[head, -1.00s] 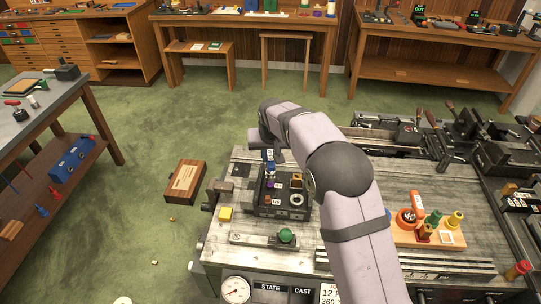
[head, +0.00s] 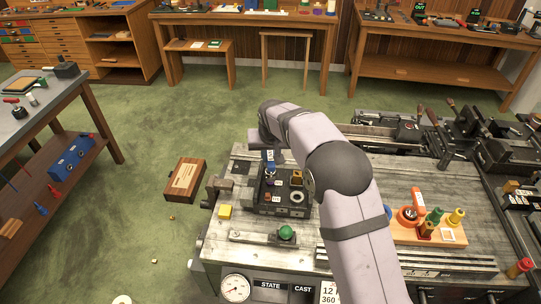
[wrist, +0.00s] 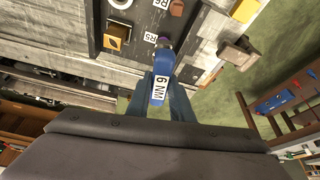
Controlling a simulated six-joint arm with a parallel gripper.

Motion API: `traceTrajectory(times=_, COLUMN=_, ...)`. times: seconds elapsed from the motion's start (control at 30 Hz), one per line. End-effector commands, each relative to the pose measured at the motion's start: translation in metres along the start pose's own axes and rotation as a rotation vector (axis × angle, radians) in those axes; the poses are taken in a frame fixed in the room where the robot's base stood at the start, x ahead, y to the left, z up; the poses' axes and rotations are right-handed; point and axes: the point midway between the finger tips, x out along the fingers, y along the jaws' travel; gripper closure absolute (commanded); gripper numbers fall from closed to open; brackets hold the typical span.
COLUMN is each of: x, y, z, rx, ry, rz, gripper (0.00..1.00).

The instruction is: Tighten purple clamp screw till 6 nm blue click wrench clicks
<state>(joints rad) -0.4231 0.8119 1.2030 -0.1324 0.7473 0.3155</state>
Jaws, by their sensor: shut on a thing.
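The blue click wrench (wrist: 161,82) has a white label reading 6 NM in the wrist view. My gripper (wrist: 165,90) is shut on it, with a finger on each side. The wrench's far end (wrist: 163,44) is dark and purplish, over the edge of the dark clamp block (wrist: 135,12). In the head view the wrench (head: 268,158) stands at the back left of the dark block (head: 284,208), below my arm. The purple clamp screw is not clearly visible; I cannot tell whether the wrench tip is seated on it.
A brass square piece (wrist: 116,37) and a label R5 (wrist: 150,37) are beside the wrench. A yellow block (head: 225,212) and a green knob (head: 286,232) are close by. A wooden tray (head: 420,233) with colored pieces stands right. A wooden box (head: 185,181) lies on the floor.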

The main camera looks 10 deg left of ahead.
Motion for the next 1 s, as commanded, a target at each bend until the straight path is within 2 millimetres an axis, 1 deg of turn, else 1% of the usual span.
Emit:
traceTrajectory(times=0.5, x=0.0106, y=0.0, z=0.0042, rx=0.0, ry=0.001, rz=0.0, gripper=1.0)
traceTrajectory(times=1.0, x=0.0104, y=0.0005, z=0.0041, rx=-0.021, ry=0.0, rz=-0.009, gripper=1.0)
